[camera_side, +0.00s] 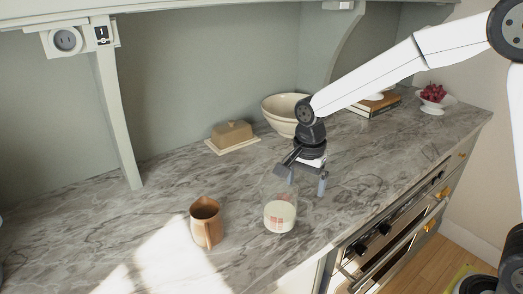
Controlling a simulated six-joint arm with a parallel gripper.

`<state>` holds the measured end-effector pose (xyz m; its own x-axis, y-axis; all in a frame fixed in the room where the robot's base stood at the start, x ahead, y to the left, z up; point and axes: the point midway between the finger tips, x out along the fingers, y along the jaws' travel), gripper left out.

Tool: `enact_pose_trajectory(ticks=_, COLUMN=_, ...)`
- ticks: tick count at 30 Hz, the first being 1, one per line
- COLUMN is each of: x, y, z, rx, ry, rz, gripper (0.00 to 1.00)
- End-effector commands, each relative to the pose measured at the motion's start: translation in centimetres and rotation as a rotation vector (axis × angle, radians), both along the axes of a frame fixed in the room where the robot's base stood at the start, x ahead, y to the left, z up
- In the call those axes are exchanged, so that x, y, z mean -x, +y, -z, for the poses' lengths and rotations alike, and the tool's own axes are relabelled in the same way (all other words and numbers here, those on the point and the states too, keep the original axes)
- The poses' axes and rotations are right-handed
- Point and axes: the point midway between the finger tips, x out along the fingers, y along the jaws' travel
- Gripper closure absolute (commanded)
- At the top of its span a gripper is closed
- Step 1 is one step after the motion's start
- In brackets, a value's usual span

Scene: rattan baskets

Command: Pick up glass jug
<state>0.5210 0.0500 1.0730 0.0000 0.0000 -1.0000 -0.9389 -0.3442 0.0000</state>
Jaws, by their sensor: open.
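The glass jug (280,214) stands upright on the grey marble counter near its front edge. The jug's clear upper part is hard to make out.
A brown pitcher (206,222) stands left of the jug. Behind are a butter dish (232,137) and a cream bowl (283,113). Books (375,105) and a white bowl of grapes (433,100) are at the back right. The counter's left side (80,220) is clear.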

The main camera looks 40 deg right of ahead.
Motion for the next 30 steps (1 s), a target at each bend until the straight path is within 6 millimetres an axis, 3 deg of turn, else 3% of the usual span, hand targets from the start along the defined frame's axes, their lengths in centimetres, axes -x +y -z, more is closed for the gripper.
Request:
enact_pose_trajectory(ticks=4, x=0.1, y=0.0, z=1.2, rx=0.001, ry=0.002, rz=-0.001, gripper=0.0)
enact_pose_trajectory(ticks=14, x=0.1, y=-0.1, z=1.9, rx=0.001, ry=0.002, rz=-0.001, gripper=0.0)
enact_pose_trajectory(ticks=24, x=0.4, y=-0.3, z=5.5, rx=0.0, ry=0.004, rz=-0.001, gripper=0.0)
enact_pose_trajectory(ticks=30, x=0.3, y=-0.3, z=6.7, rx=0.0, ry=0.001, rz=-0.001, gripper=0.0)
